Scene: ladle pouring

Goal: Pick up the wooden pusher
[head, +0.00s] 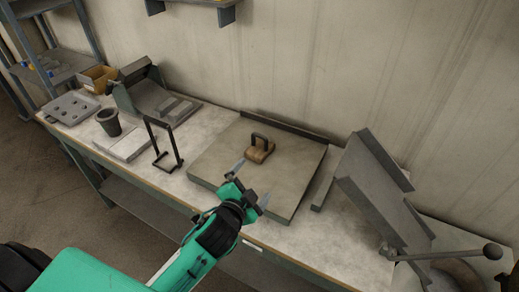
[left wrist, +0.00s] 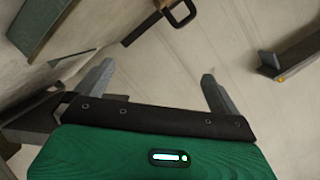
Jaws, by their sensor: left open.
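The wooden pusher (head: 260,153) is a small brown wooden block with a black loop handle on top. In the head view it sits on the grey flat plate (head: 225,165) in the middle of the bench, towards the plate's back. My left gripper (head: 251,183) is open and empty near the front of the plate, in front of the pusher and apart from it. In the left wrist view the fingers of my left gripper (left wrist: 158,74) are spread with nothing between them. My right gripper is not in view.
A thin black stand (head: 165,148) is left of the plate. Further left are a dark cup (head: 109,123), a pale block (head: 124,143) and a holed tray (head: 71,107). A tilted grey metal piece (head: 368,195) stands at right. A dark rail (head: 285,128) runs behind.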

